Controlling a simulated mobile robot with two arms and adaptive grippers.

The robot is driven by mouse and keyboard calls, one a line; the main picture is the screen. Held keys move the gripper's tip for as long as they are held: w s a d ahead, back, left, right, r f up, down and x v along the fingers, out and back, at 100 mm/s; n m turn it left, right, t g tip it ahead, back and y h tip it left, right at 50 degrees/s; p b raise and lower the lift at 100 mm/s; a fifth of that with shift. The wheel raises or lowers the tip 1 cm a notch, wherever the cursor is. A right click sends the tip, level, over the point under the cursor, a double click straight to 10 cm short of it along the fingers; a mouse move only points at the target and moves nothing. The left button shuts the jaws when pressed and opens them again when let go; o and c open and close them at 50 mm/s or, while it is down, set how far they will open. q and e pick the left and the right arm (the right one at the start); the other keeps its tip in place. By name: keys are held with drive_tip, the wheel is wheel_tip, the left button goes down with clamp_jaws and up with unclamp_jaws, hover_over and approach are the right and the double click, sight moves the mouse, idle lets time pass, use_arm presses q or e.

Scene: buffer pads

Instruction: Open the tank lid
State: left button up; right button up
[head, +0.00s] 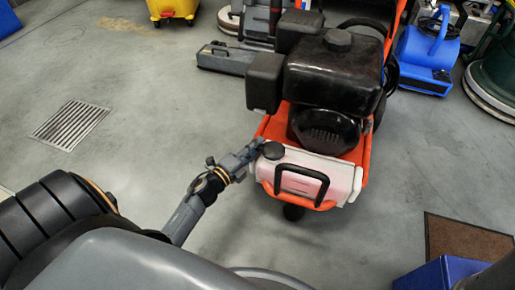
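The tank (341,177) is a pale pinkish-white container on the front of an orange-framed machine in the head view. Its lid, a round black cap (273,151), sits on the tank's left top corner and looks closed. My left gripper (258,147) reaches in from the left, with its fingertips right beside the cap's left edge. I cannot tell whether it touches the cap, or whether the fingers are open or shut. My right gripper is not in view.
A black engine (335,75) rises right behind the tank, and a black handle (302,182) stands at its front. The floor left of the machine is mostly clear.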

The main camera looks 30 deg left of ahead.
use_arm(q)
drive_tip(key=shift+w, duration=0.3)
clamp_jaws()
